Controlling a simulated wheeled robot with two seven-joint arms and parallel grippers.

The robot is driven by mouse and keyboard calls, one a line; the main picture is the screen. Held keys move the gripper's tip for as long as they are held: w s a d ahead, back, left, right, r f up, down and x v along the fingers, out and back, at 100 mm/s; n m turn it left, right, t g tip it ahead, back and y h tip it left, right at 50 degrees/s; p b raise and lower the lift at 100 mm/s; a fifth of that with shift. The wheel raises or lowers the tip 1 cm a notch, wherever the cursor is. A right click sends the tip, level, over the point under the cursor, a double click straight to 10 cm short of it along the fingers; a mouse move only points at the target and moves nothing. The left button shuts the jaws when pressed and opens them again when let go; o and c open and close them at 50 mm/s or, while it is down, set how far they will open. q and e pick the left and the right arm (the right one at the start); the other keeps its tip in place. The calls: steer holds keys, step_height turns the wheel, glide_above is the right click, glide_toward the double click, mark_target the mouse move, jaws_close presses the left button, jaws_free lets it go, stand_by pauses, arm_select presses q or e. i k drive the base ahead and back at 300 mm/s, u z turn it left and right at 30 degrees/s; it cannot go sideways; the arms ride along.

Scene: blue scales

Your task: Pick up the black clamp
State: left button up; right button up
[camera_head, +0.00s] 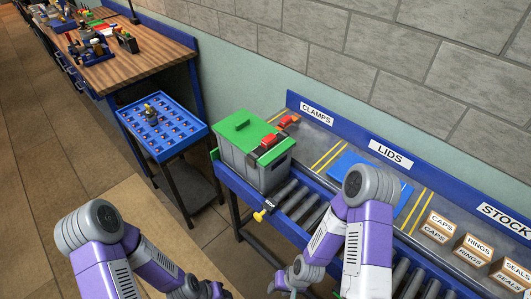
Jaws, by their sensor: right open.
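A grey bin (238,160) with a green lid (243,131) stands at the near left end of the conveyor. Two red-and-dark clamp-like pieces sit at the lid's right side, one at its near edge (269,141) and one at its far corner (289,121). A small yellow-and-black piece (264,210) is at the conveyor's front rail, below the bin. I cannot make out an all-black clamp for certain. My right gripper (288,281) is open, low in the picture below the bin, and apart from these things. My left arm reaches the bottom edge; its fingers are cut off.
The roller conveyor (301,204) has signs for clamps, lids and stock along its back. A blue sheet (345,168) lies in the lids area. Cartons (437,227) stand at the right. A blue tray table (183,143) and a wooden bench (150,65) stand at the left.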

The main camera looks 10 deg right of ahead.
mark_target(270, 140)
steer(key=u, duration=1.35)
steer(key=i, duration=1.05)
steer(key=z, duration=1.8)
